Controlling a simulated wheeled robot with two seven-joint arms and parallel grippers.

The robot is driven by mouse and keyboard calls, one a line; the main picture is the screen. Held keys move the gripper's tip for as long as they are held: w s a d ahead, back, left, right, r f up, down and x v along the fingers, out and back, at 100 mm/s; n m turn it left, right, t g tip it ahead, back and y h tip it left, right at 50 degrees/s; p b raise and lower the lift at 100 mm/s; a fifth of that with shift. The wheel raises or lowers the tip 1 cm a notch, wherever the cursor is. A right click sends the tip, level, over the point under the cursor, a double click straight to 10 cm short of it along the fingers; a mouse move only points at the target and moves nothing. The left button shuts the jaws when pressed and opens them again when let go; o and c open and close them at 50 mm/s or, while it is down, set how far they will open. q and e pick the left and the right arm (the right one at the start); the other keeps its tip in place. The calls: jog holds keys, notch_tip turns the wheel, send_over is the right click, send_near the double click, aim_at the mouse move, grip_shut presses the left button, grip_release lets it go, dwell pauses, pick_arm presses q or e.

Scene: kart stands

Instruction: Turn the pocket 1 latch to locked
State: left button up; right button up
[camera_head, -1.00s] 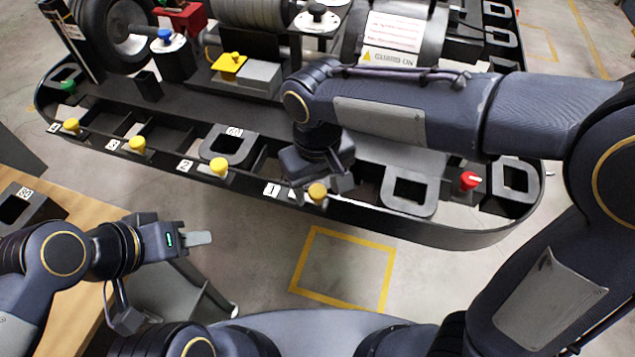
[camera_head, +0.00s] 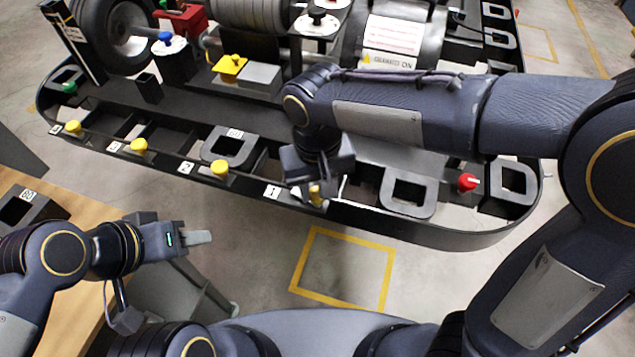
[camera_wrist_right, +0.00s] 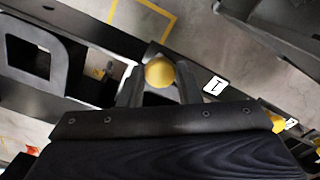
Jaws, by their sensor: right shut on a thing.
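The pocket 1 latch has a yellow knob (camera_head: 315,195) on the rim of the black kart stand, just right of the white label 1 (camera_head: 272,192). In the right wrist view the round yellow knob (camera_wrist_right: 159,73) sits between the two fingers. My right gripper (camera_head: 318,190) reaches down over the rim and is shut on the knob. Its fingers partly hide the latch in the head view.
More yellow latches (camera_head: 220,168) line the rim to the left by their numbered labels. A red knob (camera_head: 467,181) stands on the rim to the right. Black block frames (camera_head: 410,192) sit in pockets. The floor with a yellow outlined square (camera_head: 342,268) is clear.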

aim_at(317, 192)
jog(key=m+p, duration=0.1)
jog(key=m, duration=0.2)
jog(key=shift+r+m, duration=0.1)
jog(key=shift+m, duration=0.2)
jog(key=m+p, duration=0.1)
jog(key=m, duration=0.3)
jog(key=shift+m, duration=0.3)
jog(key=m+p, duration=0.1)
jog(key=m, duration=0.2)
jog(key=shift+m, duration=0.3)
jog(key=shift+m+p, duration=0.4)
jog(key=shift+m, duration=1.3)
jog(key=o, duration=1)
jog(key=shift+c, duration=0.2)
notch_tip(317, 192, up, 8)
jog(key=shift+f+p, duration=0.15)
jog(key=shift+p, duration=0.15)
